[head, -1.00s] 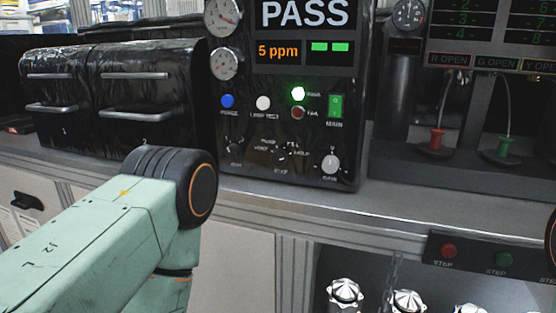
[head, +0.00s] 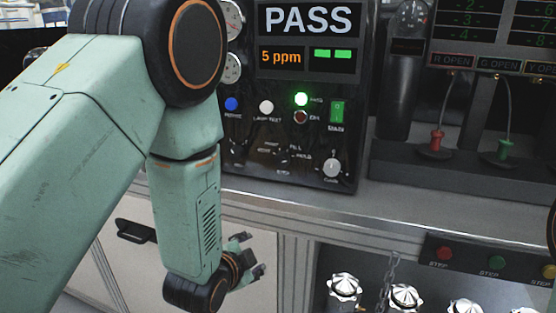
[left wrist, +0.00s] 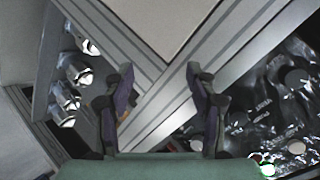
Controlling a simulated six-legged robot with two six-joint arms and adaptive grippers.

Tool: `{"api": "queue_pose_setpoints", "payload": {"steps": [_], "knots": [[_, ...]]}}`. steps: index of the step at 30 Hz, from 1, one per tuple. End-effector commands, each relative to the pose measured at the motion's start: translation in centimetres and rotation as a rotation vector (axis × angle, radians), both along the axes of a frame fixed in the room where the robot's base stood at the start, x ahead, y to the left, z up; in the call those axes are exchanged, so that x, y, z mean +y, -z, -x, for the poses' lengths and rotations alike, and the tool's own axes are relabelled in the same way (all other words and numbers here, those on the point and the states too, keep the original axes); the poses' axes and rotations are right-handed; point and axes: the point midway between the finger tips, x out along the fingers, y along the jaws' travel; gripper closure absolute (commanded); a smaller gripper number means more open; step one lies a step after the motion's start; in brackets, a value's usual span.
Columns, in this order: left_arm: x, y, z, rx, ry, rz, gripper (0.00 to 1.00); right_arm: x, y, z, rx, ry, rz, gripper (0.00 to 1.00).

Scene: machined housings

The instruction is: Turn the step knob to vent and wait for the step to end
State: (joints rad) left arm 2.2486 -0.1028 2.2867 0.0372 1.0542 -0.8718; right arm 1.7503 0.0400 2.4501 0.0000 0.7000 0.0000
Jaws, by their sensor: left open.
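The leak-test panel (head: 300,185) is black and stands on the bench, with a lit PASS display (head: 308,19). Its dark step knob (head: 283,156) sits low in the middle, ringed by small labels; which label it points to is too small to tell. My left gripper (head: 253,254) is open and empty in front of the bench's front face, below and left of the knob, touching nothing. In the left wrist view its two fingers (left wrist: 160,98) are spread, and part of the tilted panel (left wrist: 265,115) shows at the right. My right gripper is not in view.
The pale gain knob (head: 332,168) is right of the step knob; blue and white buttons (head: 266,107) and a green main switch (head: 337,112) are above. The bench edge (head: 380,215) lies below. Metal parts (head: 345,285) and a red step button (head: 445,253) are lower right.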

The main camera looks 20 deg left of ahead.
Motion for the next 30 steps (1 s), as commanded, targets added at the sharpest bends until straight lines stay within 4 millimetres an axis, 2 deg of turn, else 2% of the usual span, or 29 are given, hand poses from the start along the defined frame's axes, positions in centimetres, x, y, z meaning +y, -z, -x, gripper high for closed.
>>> {"api": "queue_pose_setpoints", "payload": {"steps": [1,6,12,18,21,26,30], "knots": [[-0.2,-2.1,-1.3,-0.066,0.054,-0.086,0.43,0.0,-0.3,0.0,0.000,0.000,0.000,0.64],[-0.9,-7.8,-4.5,-0.262,0.209,-0.426,0.43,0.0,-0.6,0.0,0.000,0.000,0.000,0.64],[-1.4,-11.9,-6.4,-0.417,0.325,-0.847,0.43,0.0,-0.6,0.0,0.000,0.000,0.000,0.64],[-1.5,-14.2,-6.9,-0.486,0.381,-1.201,0.43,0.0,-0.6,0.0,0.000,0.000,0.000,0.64],[-1.5,-14.6,-6.8,-0.490,0.399,-1.304,0.43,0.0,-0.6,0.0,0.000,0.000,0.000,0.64],[-1.5,-14.6,-7.1,-0.486,0.414,-1.364,0.43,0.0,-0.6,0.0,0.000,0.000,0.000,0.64],[-1.5,-14.7,-8.7,-0.486,0.412,-1.363,0.43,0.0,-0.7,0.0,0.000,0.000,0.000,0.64]]}}
